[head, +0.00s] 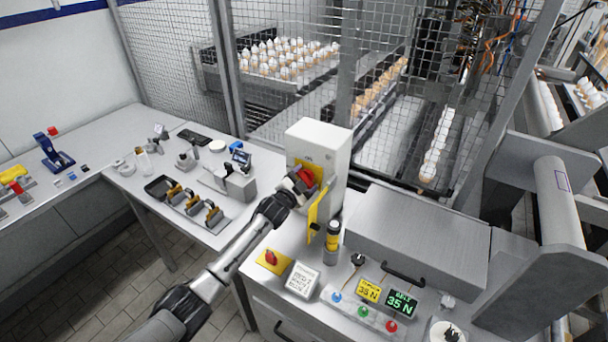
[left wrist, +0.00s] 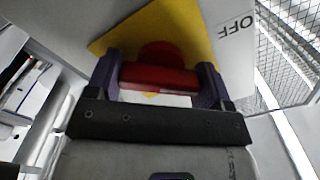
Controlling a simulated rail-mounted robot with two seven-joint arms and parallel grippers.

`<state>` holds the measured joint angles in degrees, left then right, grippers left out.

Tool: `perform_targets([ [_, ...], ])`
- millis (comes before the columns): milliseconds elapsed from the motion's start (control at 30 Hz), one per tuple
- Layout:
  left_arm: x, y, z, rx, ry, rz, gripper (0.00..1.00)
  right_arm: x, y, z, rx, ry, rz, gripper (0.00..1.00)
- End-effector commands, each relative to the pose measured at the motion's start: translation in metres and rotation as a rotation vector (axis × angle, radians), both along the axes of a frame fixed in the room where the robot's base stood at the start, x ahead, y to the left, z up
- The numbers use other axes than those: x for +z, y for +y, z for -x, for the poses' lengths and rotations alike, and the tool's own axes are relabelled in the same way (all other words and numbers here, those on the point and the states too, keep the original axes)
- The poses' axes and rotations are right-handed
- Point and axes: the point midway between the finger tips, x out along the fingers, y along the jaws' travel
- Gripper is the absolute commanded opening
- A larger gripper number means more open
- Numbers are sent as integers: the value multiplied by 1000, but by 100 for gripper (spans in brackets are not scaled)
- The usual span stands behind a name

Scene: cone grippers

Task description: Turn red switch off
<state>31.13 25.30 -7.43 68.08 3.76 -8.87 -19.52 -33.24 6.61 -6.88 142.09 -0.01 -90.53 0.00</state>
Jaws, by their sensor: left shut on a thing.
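A red switch handle (head: 306,177) sits on a yellow plate (left wrist: 200,22) on the front of a white box (head: 318,143). In the left wrist view the red handle (left wrist: 158,77) lies crosswise between my two purple fingers, with a round red hub behind it. My left gripper (head: 299,186) is shut on this handle. An OFF label (left wrist: 236,27) shows on the box beside the plate, turned in the picture. In the head view the gripper and wrist partly cover the handle. My right gripper is not in view.
A yellow flap (head: 318,212) hangs below the switch, close to my gripper. Wire mesh (head: 290,50) closes off the egg trays behind.

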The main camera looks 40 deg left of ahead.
Motion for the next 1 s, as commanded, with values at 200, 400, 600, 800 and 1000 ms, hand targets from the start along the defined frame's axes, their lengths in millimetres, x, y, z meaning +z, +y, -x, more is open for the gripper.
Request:
perform_targets([
  [200, 3, 0, 0, 0, -23, 207, 51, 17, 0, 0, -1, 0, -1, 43],
  [400, 2, 0, 0, 1, -41, 384, 51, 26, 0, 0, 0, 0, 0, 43],
  [600, 1, 0, 0, 0, -58, 533, 51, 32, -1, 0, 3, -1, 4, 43],
  [800, 1, 0, 0, 0, -70, 639, 51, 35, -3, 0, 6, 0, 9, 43],
  [1000, 0, 0, 0, 0, -78, 702, 51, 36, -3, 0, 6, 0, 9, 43],
])
